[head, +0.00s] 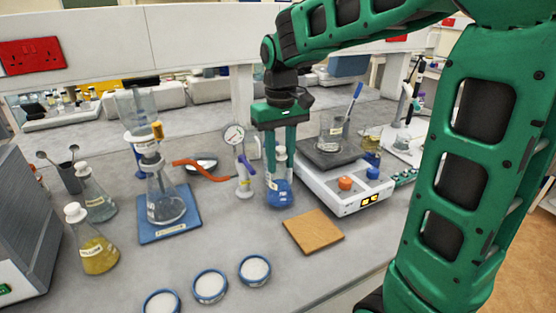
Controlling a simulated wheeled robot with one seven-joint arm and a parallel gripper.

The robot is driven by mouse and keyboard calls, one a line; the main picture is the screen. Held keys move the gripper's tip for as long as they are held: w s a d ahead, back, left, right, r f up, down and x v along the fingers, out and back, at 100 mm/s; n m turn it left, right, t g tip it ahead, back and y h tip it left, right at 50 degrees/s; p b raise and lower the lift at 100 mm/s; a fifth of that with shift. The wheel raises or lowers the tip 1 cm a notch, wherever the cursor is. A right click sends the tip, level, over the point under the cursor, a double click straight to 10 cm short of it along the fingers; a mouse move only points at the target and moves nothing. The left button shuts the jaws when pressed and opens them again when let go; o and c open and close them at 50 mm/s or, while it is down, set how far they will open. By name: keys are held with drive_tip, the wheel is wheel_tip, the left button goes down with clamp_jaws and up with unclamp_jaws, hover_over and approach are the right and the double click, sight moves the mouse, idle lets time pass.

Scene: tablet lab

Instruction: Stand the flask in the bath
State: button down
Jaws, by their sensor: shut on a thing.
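A small conical flask (280,192) with blue liquid, a label and a white stopper is between the fingers of my gripper (279,165). My gripper points down and is shut on the flask's upper part. The flask is upright, just left of the hotplate; I cannot tell whether its base touches the bench. No bath is clearly recognisable. A grey box (30,225) with a green light is cut off at the left edge; I cannot tell whether it is the bath.
A white hotplate (335,188) with a beaker (331,132) stands right of the flask. A tan square mat (313,231) lies in front. Several white dishes (254,270) line the front. A filter flask (163,200) on a blue mat and stoppered flasks (97,245) stand left.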

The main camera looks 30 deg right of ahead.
drive_tip(key=shift+w+f, duration=0.3)
drive_tip(key=shift+f, duration=0.1)
drive_tip(key=c, duration=1.3)
unclamp_jaws()
drive_tip(key=shift+c, duration=0.2)
